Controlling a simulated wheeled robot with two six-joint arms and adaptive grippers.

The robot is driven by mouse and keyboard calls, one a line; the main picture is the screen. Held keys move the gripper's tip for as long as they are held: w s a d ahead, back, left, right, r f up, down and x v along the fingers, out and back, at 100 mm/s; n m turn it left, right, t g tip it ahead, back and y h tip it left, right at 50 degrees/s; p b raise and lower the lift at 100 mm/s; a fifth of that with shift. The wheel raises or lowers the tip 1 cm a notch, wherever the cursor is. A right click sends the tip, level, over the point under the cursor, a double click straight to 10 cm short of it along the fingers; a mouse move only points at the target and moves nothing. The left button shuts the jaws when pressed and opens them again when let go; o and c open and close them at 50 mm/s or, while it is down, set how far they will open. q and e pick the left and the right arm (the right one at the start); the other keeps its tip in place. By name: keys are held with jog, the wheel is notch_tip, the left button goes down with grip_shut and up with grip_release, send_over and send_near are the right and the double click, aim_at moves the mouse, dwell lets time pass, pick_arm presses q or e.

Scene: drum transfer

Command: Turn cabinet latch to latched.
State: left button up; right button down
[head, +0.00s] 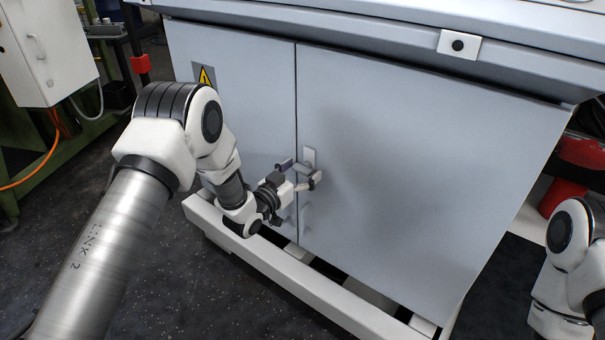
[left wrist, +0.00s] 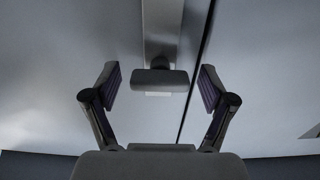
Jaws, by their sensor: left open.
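The cabinet latch (head: 309,157) is a small light-grey plate with a handle on the right-hand door, beside the vertical door seam. My left gripper (head: 299,174) is at the latch, in front of the door. In the left wrist view the latch handle (left wrist: 160,80) shows as a dark bar end between the two spread fingers of my left gripper (left wrist: 160,88), with a gap on each side. The fingers are open and seem not to touch it. In the head view the gripper partly hides the handle, so its exact angle is unclear. My right gripper is out of view.
The grey cabinet (head: 420,170) has two doors, with a yellow warning sign (head: 205,77) on the left one. A white rail (head: 290,270) runs low along its front. A white box (head: 45,50) hangs at the upper left. Open dark floor (head: 200,300) lies in front.

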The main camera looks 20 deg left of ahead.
pick_arm(q)
jog(key=shift+w, duration=0.15)
jog(key=shift+c, duration=0.3)
jog(key=c, duration=1.1)
